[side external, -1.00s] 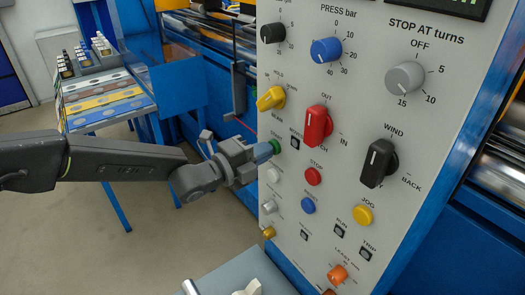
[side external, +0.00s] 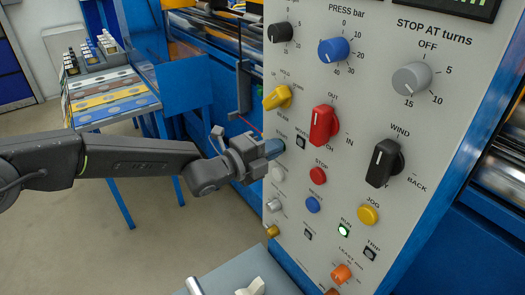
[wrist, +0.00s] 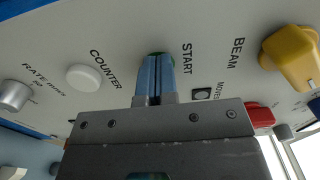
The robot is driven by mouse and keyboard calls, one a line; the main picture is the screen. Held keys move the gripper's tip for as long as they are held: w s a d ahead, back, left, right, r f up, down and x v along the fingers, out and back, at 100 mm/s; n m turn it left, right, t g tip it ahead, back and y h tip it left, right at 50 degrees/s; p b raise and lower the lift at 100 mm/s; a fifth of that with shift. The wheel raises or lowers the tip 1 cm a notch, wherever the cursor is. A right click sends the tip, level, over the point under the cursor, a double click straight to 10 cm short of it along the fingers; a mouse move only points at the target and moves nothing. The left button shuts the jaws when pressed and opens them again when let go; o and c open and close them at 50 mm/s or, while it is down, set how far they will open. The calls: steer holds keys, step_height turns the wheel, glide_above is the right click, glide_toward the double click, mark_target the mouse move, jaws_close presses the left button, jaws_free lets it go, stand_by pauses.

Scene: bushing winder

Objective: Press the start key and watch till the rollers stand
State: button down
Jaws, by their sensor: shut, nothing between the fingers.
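My gripper (side external: 274,149) is shut with nothing between its blue fingers, and its tips are against the panel at the START key. The green START key (wrist: 157,54) shows only as a thin rim behind the fingertips in the wrist view; the rest of it is hidden. The RUN lamp (side external: 344,230) glows green. Shiny rollers (side external: 508,168) show at the right edge in the side view; whether they turn cannot be told.
The red STOP button (side external: 318,176) sits below and right of my gripper. A white COUNTER button (wrist: 84,77) is close by. The red OUT/IN selector (side external: 323,125) and yellow BEAM selector (side external: 278,97) stick out nearby.

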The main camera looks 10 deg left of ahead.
steer(key=shift+d, duration=0.1)
steer(key=v, duration=1.4)
steer(key=shift+r, duration=0.1)
stand_by(0.3)
steer(key=s+a+r+n+y, duration=0.3)
steer(key=a+r+n+y, duration=0.3)
steer(key=a, duration=0.4)
steer(key=s+a+r+n+y, duration=0.2)
steer(key=a+r+n+y, duration=0.15)
steer(key=a+n, duration=0.5)
steer(key=s+a+f+n+g+y, duration=0.1)
steer(key=s+a+n+g, duration=0.2)
steer(key=s, duration=0.8)
steer(key=s+a+f+n+g+y, duration=0.1)
steer(key=s+a+n+g, duration=0.3)
steer(key=s+n, duration=0.5)
steer(key=s+a+y, duration=0.1)
steer(key=s+a, duration=0.1)
steer(key=shift+a, duration=0.35)
steer(key=shift+n, duration=0.25)
stand_by(1.5)
